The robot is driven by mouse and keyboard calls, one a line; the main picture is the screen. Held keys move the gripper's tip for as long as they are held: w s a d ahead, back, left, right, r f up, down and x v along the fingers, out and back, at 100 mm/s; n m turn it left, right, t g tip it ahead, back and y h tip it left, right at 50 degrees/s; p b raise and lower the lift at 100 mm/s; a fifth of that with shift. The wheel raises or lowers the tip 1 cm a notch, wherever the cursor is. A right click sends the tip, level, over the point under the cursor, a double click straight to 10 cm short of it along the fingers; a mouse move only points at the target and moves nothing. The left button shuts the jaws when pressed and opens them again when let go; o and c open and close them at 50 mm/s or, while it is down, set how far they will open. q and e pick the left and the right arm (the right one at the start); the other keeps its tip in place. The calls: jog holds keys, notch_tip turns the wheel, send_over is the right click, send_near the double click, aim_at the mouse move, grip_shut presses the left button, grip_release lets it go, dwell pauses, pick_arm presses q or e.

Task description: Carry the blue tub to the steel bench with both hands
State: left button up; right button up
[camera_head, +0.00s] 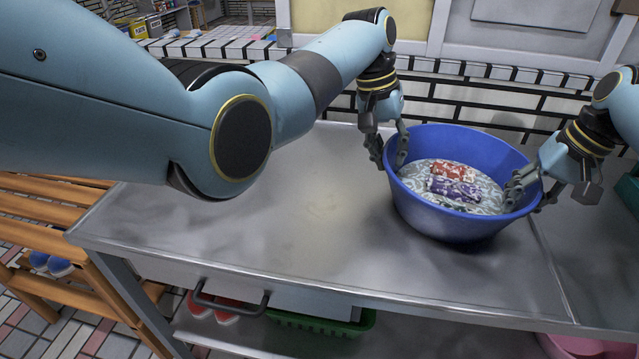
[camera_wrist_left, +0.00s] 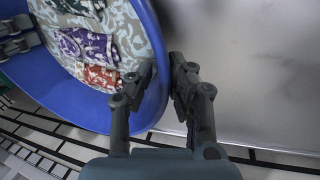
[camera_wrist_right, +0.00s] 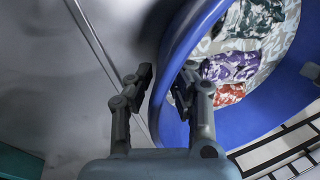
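The blue tub (camera_head: 447,222) is upright over the steel bench top (camera_head: 300,225), towards its right part. Its underside is hidden, so I cannot tell whether it touches the metal. Folded patterned cloths, red (camera_head: 449,171) and purple (camera_head: 455,190), lie in it on a pale patterned layer. My left gripper (camera_head: 388,150) is on the tub's left rim, one finger inside and one outside; the left wrist view shows the rim (camera_wrist_left: 157,105) between them. My right gripper (camera_head: 531,190) holds the right rim likewise, and the rim (camera_wrist_right: 168,85) shows between its fingers.
A tiled wall ledge (camera_head: 480,70) runs behind the bench. A seam crosses the metal right of the tub. A wooden slatted rack (camera_head: 50,205) stands at the left. Below the top are a green basket (camera_head: 320,322) and a pink basin (camera_head: 580,345). The bench's left part is clear.

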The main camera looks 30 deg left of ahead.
pick_arm(q)
jog(key=shift+o, duration=0.8)
jog(key=shift+d, duration=0.1)
pick_arm(e)
jog(key=shift+o, duration=0.7)
jog(key=shift+a+r, duration=0.1)
jog(key=shift+r, duration=0.1)
pick_arm(q)
jog(key=v, duration=1.2)
pick_arm(e)
jog(key=v, duration=1.2)
pick_arm(q)
jog(key=shift+f, duration=0.1)
pick_arm(e)
jog(key=shift+s, duration=0.1)
